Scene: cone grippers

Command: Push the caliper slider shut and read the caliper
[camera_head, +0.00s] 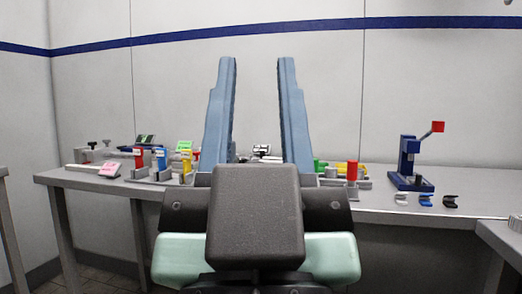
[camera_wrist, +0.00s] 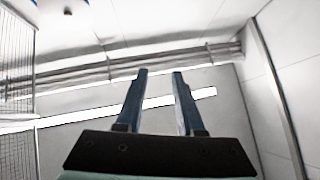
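My gripper (camera_head: 257,62) points up in front of my body in the head view, its two blue fingers wide apart with nothing between them. In the wrist view the gripper (camera_wrist: 160,74) is also open and empty, aimed at the wall and ceiling. What looks like the caliper (camera_head: 88,168) lies near the left end of the workbench, a pale bar with a pink display block at its right end. It is too small to tell how far its slider stands open. The gripper is well to the right of it and nearer to me.
The grey workbench (camera_head: 380,204) runs along the wall. Red, blue and yellow upright parts (camera_head: 160,160) stand right of the caliper. Green, yellow and red parts (camera_head: 352,172) and a blue press (camera_head: 409,165) stand farther right, with small clips (camera_head: 425,200) in front of the press.

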